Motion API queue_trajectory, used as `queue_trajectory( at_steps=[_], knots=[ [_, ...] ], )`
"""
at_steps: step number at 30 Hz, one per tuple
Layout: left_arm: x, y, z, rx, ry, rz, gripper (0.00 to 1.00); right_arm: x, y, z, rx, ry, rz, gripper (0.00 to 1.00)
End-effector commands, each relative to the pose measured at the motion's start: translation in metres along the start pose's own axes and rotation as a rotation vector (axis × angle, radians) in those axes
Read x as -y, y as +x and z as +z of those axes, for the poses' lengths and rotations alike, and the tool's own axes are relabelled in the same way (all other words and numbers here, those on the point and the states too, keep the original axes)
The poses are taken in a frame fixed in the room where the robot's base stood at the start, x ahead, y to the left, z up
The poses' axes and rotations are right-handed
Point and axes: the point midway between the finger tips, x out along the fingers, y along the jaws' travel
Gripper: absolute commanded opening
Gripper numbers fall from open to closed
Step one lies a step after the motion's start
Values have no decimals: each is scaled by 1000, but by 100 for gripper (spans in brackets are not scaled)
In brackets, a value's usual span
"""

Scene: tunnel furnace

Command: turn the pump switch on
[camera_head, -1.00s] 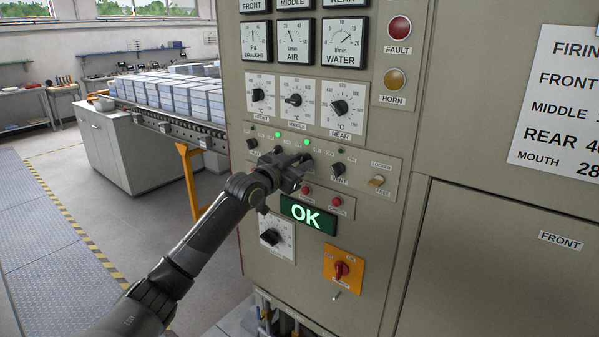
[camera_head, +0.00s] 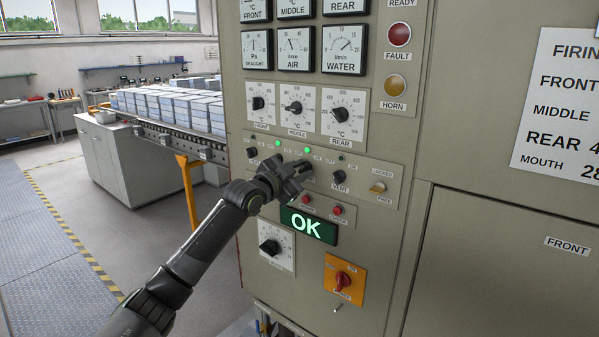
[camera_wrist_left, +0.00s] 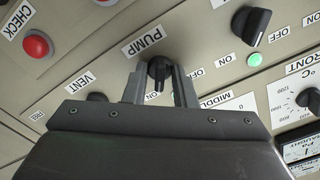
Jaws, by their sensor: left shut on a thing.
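The pump switch (camera_wrist_left: 160,70) is a black rotary knob under the PUMP label (camera_wrist_left: 149,40) in the left wrist view. My left gripper (camera_wrist_left: 160,88) has one finger on each side of this knob and is shut on it. The knob's bar runs roughly along the fingers, close to an ON mark; an OFF mark is to its right. In the head view my left gripper (camera_head: 300,172) is at the switch row and covers the pump switch. Two green lamps (camera_head: 307,150) are lit above the row. My right gripper is not in view.
The vent knob (camera_head: 338,177) is just right of my gripper. Two red buttons (camera_head: 337,210) and a green OK display (camera_head: 308,225) are below. Another black knob (camera_wrist_left: 250,25) with a lit green lamp (camera_wrist_left: 254,59) is beside the pump switch. An orange switch plate (camera_head: 344,279) is lower.

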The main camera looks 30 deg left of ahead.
Motion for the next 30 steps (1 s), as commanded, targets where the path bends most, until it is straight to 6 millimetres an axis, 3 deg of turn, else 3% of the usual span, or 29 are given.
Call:
queue_trajectory(
  at_steps=[4, 5, 6, 17, 30],
  knots=[
    [0, 0, 1, 1, 0, 0, 2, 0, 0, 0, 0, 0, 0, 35],
    [0, 0, 1, 1, 0, 0, 27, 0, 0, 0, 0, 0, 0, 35],
    [0, 0, 0, 1, 0, 0, 31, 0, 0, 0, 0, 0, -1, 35],
    [1, -4, 0, 1, 1, -1, 31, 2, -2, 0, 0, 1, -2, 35],
    [2, -63, -2, 4, 6, 2, 31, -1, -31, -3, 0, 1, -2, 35]
  ],
)
